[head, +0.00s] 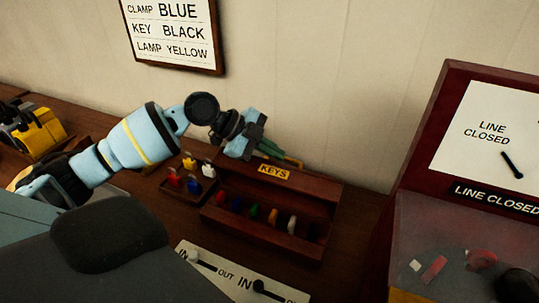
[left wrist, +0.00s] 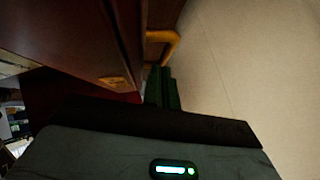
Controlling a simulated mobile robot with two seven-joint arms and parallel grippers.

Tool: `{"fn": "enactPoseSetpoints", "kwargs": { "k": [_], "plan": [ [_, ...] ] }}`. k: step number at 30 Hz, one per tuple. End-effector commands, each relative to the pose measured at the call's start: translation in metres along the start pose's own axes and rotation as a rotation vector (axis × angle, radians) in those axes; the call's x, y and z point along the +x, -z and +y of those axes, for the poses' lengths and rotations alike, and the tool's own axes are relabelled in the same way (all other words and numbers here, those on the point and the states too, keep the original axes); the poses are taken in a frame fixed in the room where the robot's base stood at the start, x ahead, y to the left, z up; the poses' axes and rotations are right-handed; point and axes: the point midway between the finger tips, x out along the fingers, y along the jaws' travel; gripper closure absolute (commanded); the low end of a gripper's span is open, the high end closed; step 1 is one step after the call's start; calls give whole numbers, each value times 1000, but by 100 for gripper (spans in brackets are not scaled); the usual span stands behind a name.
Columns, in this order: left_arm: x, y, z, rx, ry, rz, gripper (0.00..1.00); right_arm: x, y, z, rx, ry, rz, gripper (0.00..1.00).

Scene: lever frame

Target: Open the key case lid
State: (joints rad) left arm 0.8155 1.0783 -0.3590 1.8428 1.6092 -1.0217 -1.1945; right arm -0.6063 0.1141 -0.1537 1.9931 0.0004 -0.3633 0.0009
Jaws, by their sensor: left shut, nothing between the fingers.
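The key case (head: 325,215) is a dark wooden box on the bench by the wall, with a yellow KEYS label (head: 274,174) on its upper board. Several coloured keys (head: 254,211) show in its front below that board. I cannot tell for sure how far the lid stands open. A yellow bar handle (head: 292,161) shows at the case's back edge, and in the left wrist view (left wrist: 172,46). My left gripper (head: 262,148), with green fingers, is shut and empty behind the label, close to the handle; contact is unclear. The fingers also show in the left wrist view (left wrist: 160,88). My right gripper is out of view.
A small tray (head: 172,191) with several coloured pegs stands left of the case. A white IN/OUT lever plate (head: 225,278) lies in front. A red LINE CLOSED cabinet (head: 420,150) stands at right. A yellow device (head: 35,135) sits at far left. A sign (head: 172,30) hangs above.

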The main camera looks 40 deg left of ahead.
Motion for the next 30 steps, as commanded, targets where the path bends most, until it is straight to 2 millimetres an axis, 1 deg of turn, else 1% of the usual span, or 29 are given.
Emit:
{"fn": "enactPoseSetpoints", "kwargs": {
  "k": [1, 6, 15, 21, 30],
  "plan": [
    [2, 0, -7, -28, -21, 6, 100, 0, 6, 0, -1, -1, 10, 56],
    [14, -12, -17, -133, -126, 6, 100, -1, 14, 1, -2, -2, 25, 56],
    [31, -31, -21, -274, -271, 1, 100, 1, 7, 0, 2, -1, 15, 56],
    [37, -37, -22, -268, -265, 1, 100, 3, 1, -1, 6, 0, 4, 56],
    [39, -40, -24, -266, -263, 0, 100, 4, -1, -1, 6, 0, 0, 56]
  ]
}}
